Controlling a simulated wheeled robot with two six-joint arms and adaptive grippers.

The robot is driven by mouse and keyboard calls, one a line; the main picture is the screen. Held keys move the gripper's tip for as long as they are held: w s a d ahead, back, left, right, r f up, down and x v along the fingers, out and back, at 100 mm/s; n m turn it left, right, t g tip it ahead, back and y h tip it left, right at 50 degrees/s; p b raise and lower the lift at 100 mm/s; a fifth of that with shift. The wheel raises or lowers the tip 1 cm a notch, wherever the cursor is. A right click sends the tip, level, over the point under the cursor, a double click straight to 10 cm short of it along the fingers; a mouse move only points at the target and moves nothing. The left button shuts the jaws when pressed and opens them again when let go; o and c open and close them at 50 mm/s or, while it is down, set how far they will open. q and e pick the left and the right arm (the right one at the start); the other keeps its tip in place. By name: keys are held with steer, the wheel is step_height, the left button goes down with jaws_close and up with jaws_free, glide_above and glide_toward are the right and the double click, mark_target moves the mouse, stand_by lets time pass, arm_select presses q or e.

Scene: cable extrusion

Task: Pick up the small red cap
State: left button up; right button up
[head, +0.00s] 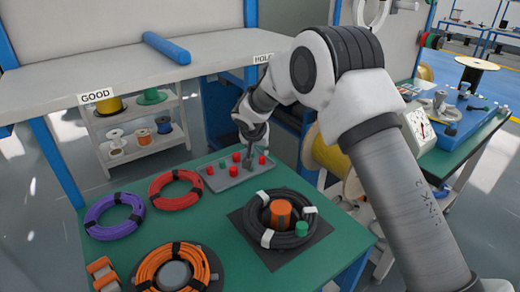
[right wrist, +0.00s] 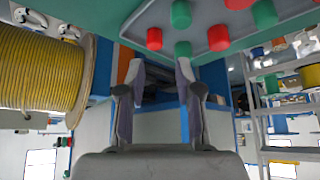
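A grey tray (head: 225,183) on the green table holds several red and green caps of different sizes. A small red cap (right wrist: 154,38) stands near the tray's edge in the right wrist view; the red cap at the tray's right end (head: 262,160) in the head view appears to be the same one. My right gripper (head: 248,158) is at the tray's back right part. Its two fingers (right wrist: 159,70) are apart with nothing between them. My left gripper is out of view.
A black cable coil (head: 280,219) with an orange core lies in front of the tray. Red (head: 175,190), purple (head: 114,216) and orange (head: 172,269) coils lie left. A grey shelf (head: 150,75) overhangs the back. A yellow spool (head: 330,160) stands right of the table.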

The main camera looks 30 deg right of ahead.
mark_target(263, 161)
steer(key=shift+s+d+f, duration=0.2)
steer(key=shift+s+f, duration=0.15)
steer(key=shift+s, duration=0.1)
steer(key=x, duration=0.5)
steer(key=shift+w+d+f+p, duration=0.1)
steer(key=shift+w+f+p, duration=0.15)
steer(key=shift+p, duration=0.1)
steer(key=shift+s+r, duration=0.15)
steer(key=c, duration=0.5)
steer(key=shift+o, duration=0.2)
steer(key=shift+r, duration=0.65)
step_height(263, 161, up, 3)
steer(key=shift+f, duration=0.25)
steer(key=a, duration=0.6)
steer(key=s+a+b, duration=0.1)
steer(key=a, duration=0.5)
steer(key=s+a, duration=0.1)
steer(key=a, duration=0.5)
steer(key=shift+s+f, duration=0.1)
steer(key=shift+f, duration=0.1)
